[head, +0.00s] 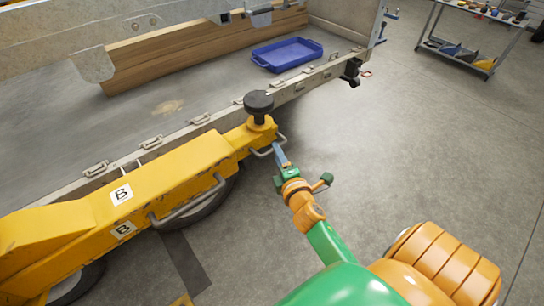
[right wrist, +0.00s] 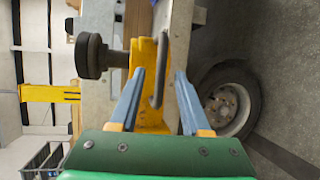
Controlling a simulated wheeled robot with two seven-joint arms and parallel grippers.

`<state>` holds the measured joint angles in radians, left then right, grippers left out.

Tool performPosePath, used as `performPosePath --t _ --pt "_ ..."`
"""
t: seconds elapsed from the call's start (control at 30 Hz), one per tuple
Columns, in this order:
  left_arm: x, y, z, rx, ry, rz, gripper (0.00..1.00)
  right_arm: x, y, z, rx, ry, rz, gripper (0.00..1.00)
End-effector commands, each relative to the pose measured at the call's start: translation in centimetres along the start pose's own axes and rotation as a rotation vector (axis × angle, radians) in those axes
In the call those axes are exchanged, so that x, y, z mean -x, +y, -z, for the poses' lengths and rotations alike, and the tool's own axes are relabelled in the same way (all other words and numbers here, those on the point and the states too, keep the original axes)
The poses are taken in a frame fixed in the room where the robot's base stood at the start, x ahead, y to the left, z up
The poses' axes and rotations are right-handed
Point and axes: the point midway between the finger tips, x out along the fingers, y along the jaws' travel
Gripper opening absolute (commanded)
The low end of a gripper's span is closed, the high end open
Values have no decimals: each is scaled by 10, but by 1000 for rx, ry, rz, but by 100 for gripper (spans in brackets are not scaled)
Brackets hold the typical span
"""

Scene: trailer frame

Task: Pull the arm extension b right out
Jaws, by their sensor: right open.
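The yellow arm marked B (head: 185,165) lies along the side of the trailer, with a round black knob (head: 258,103) standing on its outer end. A small grey handle (head: 262,152) is on that end, below the knob. My right gripper (head: 279,148) is at this handle with its fingers apart. In the right wrist view, the handle (right wrist: 159,70) shows between the two blue-grey fingers of the right gripper (right wrist: 159,74), with space visible on both sides. The yellow end (right wrist: 148,112) is behind it, the black knob (right wrist: 91,56) to the left. My left gripper is not in view.
A longer grey handle (head: 188,203) is on the arm's side. The trailer bed (head: 75,150) holds a blue tray (head: 287,53) and a wooden beam (head: 190,45). A wheel (right wrist: 228,103) is close by. The floor (head: 420,150) to the right is clear up to a cart (head: 468,40).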

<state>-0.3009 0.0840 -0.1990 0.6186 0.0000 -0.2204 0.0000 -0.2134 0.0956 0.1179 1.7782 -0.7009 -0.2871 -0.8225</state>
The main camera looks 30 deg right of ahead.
Motion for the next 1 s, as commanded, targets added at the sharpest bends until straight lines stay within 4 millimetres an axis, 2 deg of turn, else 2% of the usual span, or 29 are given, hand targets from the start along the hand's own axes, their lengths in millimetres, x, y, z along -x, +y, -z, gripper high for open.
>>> performPosePath --t 0.1,0.2,0.47,0.63,0.67,1.0 --pt "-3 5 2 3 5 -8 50 -23 0 0 -2 1 -1 47" --pt "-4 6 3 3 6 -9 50 -34 -1 1 -3 1 0 47" --pt "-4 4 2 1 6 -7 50 -38 -1 1 -5 2 2 47" --pt "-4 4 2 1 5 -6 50 -37 -1 1 -5 2 3 4" --pt "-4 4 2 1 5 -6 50 -37 -1 1 -5 2 3 0" --pt "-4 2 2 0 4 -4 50 -37 -1 1 -6 2 4 0"
